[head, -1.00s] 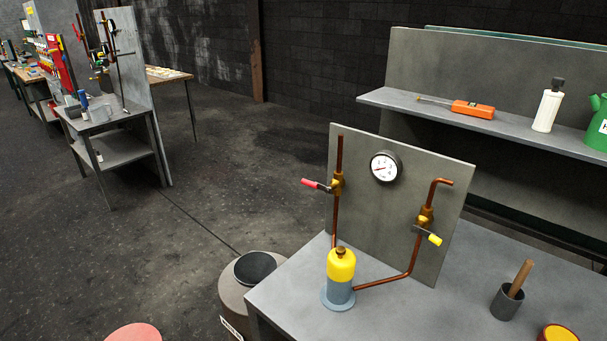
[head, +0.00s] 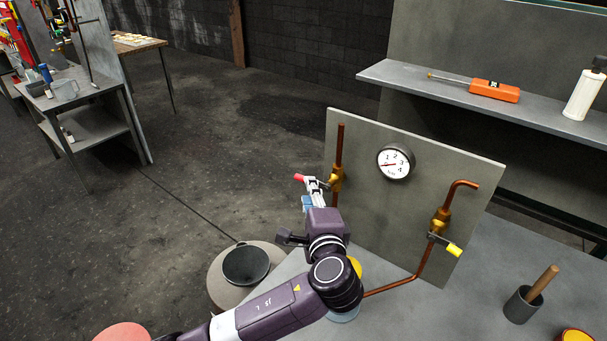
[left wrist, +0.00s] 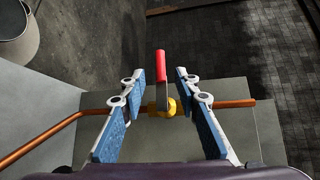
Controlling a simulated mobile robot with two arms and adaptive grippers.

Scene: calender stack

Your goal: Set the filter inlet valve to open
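A valve with a red lever (head: 299,177) and brass body (head: 336,180) sits on the left copper pipe of the grey panel (head: 375,215). Its lever sticks out sideways, across the pipe. My left gripper (head: 314,187) is at this lever. In the left wrist view my left gripper (left wrist: 160,74) is open, one finger on each side of the red lever (left wrist: 161,66), with gaps visible. A second valve with a yellow lever (head: 454,250) is on the right pipe. The yellow-topped filter canister (head: 355,265) is mostly hidden behind my arm. My right gripper is not in view.
A round gauge (head: 396,161) is on the panel between the pipes. A grey cup with a wooden handle (head: 524,305) stands on the bench at right. A shelf (head: 425,84) runs behind.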

